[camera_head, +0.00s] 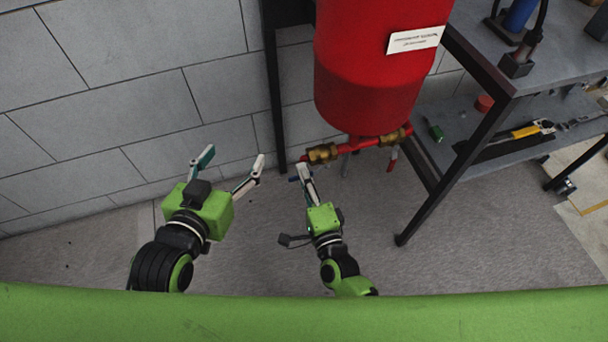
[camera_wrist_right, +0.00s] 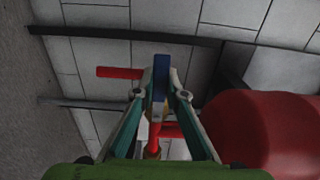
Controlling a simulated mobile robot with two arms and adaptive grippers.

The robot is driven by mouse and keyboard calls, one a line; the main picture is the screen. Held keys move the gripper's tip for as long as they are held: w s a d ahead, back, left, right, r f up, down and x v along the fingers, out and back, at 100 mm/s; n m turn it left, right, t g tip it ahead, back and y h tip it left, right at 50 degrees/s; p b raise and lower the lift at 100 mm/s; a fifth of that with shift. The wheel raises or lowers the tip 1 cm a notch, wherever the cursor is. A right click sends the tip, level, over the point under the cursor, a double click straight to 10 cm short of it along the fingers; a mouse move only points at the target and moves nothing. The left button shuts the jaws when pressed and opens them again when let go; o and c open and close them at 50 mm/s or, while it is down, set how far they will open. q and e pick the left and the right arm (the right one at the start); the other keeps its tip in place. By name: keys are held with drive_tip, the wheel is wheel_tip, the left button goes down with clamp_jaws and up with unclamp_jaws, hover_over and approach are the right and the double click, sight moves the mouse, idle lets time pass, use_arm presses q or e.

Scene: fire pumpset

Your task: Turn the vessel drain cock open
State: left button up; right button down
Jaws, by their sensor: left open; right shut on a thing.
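The red vessel (camera_head: 375,70) stands at the top centre of the head view, with a red pipe (camera_head: 350,146) and brass valves under it. One brass valve (camera_head: 322,153) is towards the pipe's left end. My right gripper (camera_head: 304,174) is just below that end. In the right wrist view, its fingers (camera_wrist_right: 160,94) are shut on a blue lever (camera_wrist_right: 161,76), which I take to be the drain cock handle. The fingers partly hide the valve body behind it. My left gripper (camera_head: 233,157) is open and empty, left of the pipe and apart from it.
A second brass valve (camera_head: 390,137) with a red lever (camera_head: 392,161) is on the pipe's right. A dark frame leg (camera_head: 425,205) stands right of my right arm. A grey shelf (camera_head: 470,150) holds tools further right. A block wall (camera_head: 110,90) is behind; the floor at left is clear.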

use_arm(q)
drive_tip(key=shift+s+f, duration=0.15)
drive_tip(key=shift+f, duration=0.15)
use_arm(e)
drive_tip(key=shift+r, duration=0.1)
drive_tip(key=c, duration=2)
unclamp_jaws()
drive_tip(key=v, duration=1.2)
